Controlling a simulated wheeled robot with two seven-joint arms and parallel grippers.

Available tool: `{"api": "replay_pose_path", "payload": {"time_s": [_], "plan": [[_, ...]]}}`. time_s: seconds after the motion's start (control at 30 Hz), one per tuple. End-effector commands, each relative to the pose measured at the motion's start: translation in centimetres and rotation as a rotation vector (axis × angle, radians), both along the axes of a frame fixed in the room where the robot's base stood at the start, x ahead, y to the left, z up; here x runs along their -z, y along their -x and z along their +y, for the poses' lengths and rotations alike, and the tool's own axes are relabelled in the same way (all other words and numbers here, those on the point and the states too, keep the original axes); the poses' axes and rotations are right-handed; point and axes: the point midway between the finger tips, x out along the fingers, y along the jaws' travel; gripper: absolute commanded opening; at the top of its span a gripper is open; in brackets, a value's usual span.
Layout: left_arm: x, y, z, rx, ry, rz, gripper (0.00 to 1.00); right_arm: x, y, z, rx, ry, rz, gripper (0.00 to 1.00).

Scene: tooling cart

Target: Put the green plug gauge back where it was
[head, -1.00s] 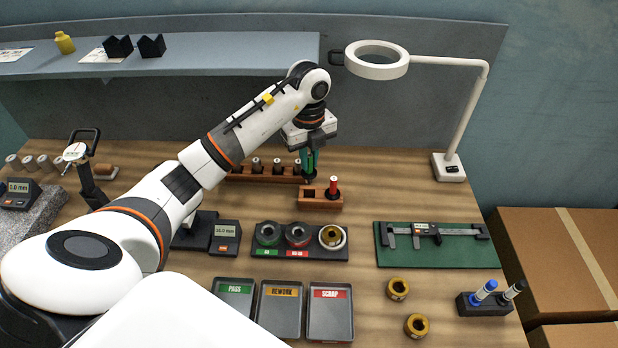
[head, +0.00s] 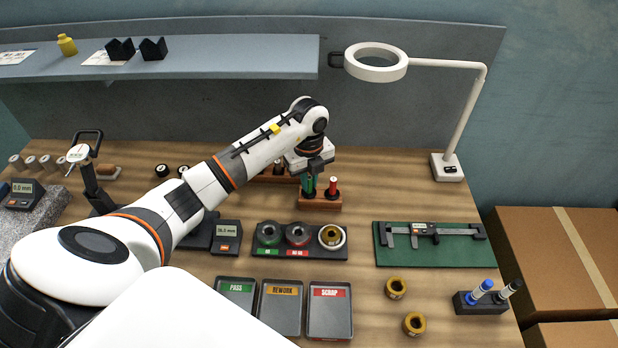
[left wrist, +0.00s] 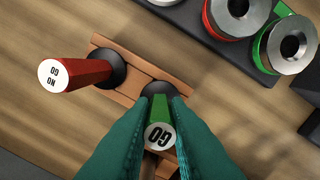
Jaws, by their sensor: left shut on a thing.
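The green plug gauge (left wrist: 160,132), marked GO on its end, is between the fingers of my left gripper (left wrist: 158,125), which is shut on it. In the head view my left gripper (head: 309,182) is low over the left part of the small wooden block (head: 322,203). In the left wrist view the gauge is over the wooden block (left wrist: 128,88), and its dark collar appears at the block. I cannot tell whether it is fully seated. The red NO GO plug gauge (head: 332,187) stands in the block's right part; it also shows in the left wrist view (left wrist: 80,75). My right gripper is not in view.
A dark holder with ring gauges (head: 300,254) lies in front of the block. A longer wooden rack (head: 275,179) with dark pegs is behind, partly hidden by my arm. The caliper (head: 432,232) on a green mat and labelled trays (head: 328,335) lie further off.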

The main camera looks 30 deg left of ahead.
Motion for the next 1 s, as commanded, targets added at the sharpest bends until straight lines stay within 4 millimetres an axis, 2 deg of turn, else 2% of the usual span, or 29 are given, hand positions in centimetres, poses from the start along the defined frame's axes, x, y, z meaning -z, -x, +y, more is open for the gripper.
{"api": "replay_pose_path", "payload": {"time_s": [0.07,0.1,0.2,0.23,0.47,0.6,0.67,0.77,1.0], "plan": [[0.3,0.0,0.0,0.0,-0.001,0.0,0.0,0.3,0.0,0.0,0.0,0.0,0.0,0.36],[0.3,0.0,0.0,0.0,0.0,0.0,0.19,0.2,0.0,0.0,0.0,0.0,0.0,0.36],[0.2,0.0,0.0,0.0,0.0,0.0,0.35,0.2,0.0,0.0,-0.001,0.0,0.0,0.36],[0.2,0.0,0.0,0.0,0.0,0.0,0.37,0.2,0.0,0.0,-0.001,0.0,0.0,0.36],[0.2,0.0,0.0,0.0,0.0,0.0,0.37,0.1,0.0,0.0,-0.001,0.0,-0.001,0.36],[-0.7,0.0,0.0,0.0,0.001,-0.002,0.37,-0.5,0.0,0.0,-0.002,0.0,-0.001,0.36],[-1.1,-0.1,0.1,0.0,-0.001,-0.004,0.37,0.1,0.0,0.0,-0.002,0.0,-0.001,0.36],[-2.9,-0.2,0.1,0.001,-0.002,-0.008,0.37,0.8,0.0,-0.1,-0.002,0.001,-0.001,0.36],[-8.4,-0.2,0.2,0.0,-0.002,-0.007,0.37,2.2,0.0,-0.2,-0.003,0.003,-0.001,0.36]]}}
